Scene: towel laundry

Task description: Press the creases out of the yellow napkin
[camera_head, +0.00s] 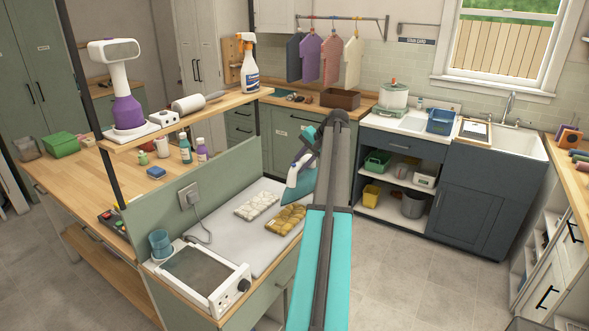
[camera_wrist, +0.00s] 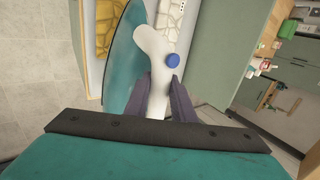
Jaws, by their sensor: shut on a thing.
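The yellow napkin (camera_head: 288,219) lies creased on the white pressing pad (camera_head: 240,256), beside a creased white napkin (camera_head: 257,206). My gripper (camera_head: 308,154) is shut on the handle of a white and teal iron (camera_head: 301,173). The iron is tilted and held in the air above the far right end of the pad, beyond the yellow napkin. In the wrist view the two dark fingers of my gripper (camera_wrist: 158,88) clasp the white handle, and the teal plate of the iron (camera_wrist: 122,62) partly covers the view of the yellow napkin (camera_wrist: 106,24).
A white appliance with a grey top (camera_head: 205,277) and a blue-green cup (camera_head: 160,243) stand at the pad's near left end. A green panel with an outlet (camera_head: 188,195) and a shelf (camera_head: 180,115) border the pad's left side. Open floor (camera_head: 440,275) lies to the right.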

